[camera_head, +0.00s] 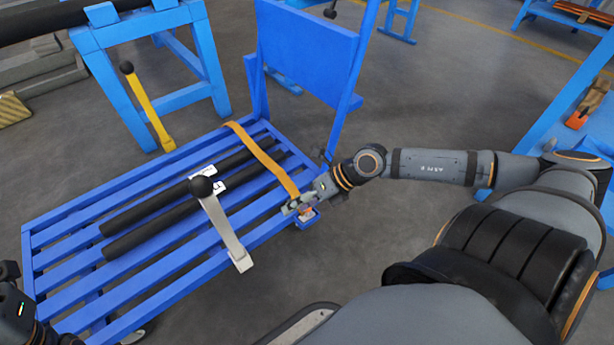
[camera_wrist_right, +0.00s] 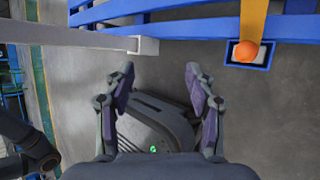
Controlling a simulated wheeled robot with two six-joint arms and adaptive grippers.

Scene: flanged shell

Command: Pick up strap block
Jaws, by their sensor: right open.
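The orange strap (camera_head: 262,158) runs over the blue slatted cart and hangs down at its near right edge. In the right wrist view, a small round orange block (camera_wrist_right: 246,51) is at the end of the strap (camera_wrist_right: 254,18). It sits in or over a small blue square frame (camera_wrist_right: 264,60) on the cart's side. My right gripper (camera_head: 293,206) is beside this strap end in the head view and partly covers it. In the right wrist view, my right gripper (camera_wrist_right: 160,76) is open and empty, with the block ahead and right of its fingers. My left arm shows at the lower left; its fingers are not visible.
The blue cart (camera_head: 75,238) carries two black bars (camera_head: 165,207). A grey lever with a black knob (camera_head: 222,226) stands at its near side, a yellow lever (camera_head: 148,105) at its far side. A blue upright panel (camera_head: 308,48) rises behind.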

